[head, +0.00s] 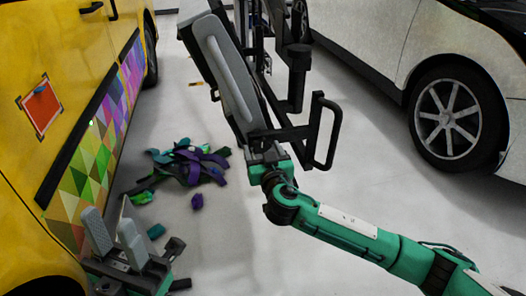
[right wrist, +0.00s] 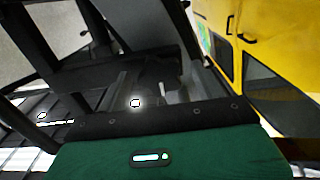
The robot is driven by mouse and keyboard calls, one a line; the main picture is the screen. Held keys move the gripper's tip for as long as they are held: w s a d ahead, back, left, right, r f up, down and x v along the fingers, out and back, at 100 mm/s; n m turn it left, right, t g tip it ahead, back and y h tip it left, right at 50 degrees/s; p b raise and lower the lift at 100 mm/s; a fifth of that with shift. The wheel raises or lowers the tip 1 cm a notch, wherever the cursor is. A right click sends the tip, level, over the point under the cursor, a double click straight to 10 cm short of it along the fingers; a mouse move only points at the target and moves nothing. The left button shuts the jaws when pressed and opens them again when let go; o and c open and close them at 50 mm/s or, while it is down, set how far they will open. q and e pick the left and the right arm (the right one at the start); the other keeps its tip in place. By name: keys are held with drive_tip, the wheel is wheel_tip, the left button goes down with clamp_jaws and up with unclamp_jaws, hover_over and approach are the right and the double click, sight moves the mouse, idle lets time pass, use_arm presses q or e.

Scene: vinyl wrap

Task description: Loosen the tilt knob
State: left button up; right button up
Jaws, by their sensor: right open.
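A black stand-mounted device (head: 205,62) with a long grey panel leans in the middle of the head view. A dark round, knob-like part (head: 299,56) sticks up on its right side; I cannot tell whether it is the tilt knob. My right gripper (head: 262,148) is close against the device's lower end, below that part. Its fingers are hard to make out from the head. In the right wrist view my open right gripper (right wrist: 155,88) faces dark frame parts (right wrist: 115,72); contact is unclear. My left gripper (head: 112,236) is low at the left, its grey fingers apart and empty.
A yellow vehicle (head: 40,60) with a coloured triangle pattern stands close on the left. A white car (head: 385,35) stands on the right. A heap of purple and green strips (head: 188,165) lies on the floor between. A black loop handle (head: 333,135) juts out right of the device.

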drive_tip(key=c, duration=1)
